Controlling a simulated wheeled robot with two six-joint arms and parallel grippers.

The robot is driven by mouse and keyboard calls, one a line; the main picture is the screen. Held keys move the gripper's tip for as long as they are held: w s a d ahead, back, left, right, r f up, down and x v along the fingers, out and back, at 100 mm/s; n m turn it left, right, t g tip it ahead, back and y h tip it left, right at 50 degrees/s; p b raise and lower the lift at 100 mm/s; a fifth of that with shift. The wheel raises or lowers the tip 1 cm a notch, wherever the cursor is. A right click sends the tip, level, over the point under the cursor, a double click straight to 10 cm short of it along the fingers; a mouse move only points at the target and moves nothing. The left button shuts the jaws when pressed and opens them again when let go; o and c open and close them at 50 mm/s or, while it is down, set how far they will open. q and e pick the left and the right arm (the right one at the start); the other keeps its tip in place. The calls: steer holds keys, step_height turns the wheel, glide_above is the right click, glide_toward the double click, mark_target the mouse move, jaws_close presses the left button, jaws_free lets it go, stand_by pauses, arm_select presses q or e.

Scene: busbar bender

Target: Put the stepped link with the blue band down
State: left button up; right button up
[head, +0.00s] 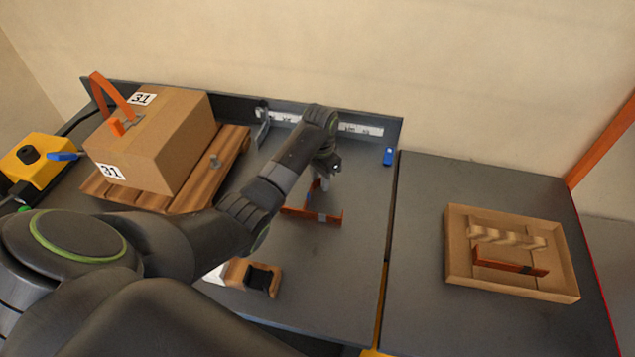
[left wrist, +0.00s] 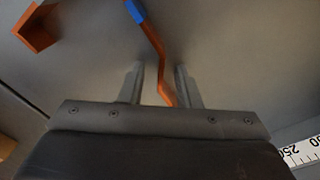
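The stepped link with the blue band (left wrist: 150,35) is an orange-copper strip with a bend, and its blue band (left wrist: 137,11) is at the top of the left wrist view. Its near end runs between the two fingers of my left gripper (left wrist: 160,80), with a gap on each side. My left gripper is open. Another bent copper piece (left wrist: 38,30) shows at upper left in the wrist view. My right gripper is out of view.
A cardboard box (head: 150,150) sits on a wooden board at left, near a yellow device (head: 38,160). A white scale (head: 360,128) runs along the back. A wooden tray (head: 455,250) on the right table holds a striped piece and a copper link. Free table surrounds the tray.

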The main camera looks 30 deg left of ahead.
arm_select(q)
jaws_close()
stand_by(0.3)
step_height(320, 180, up, 10)
stand_by(0.5)
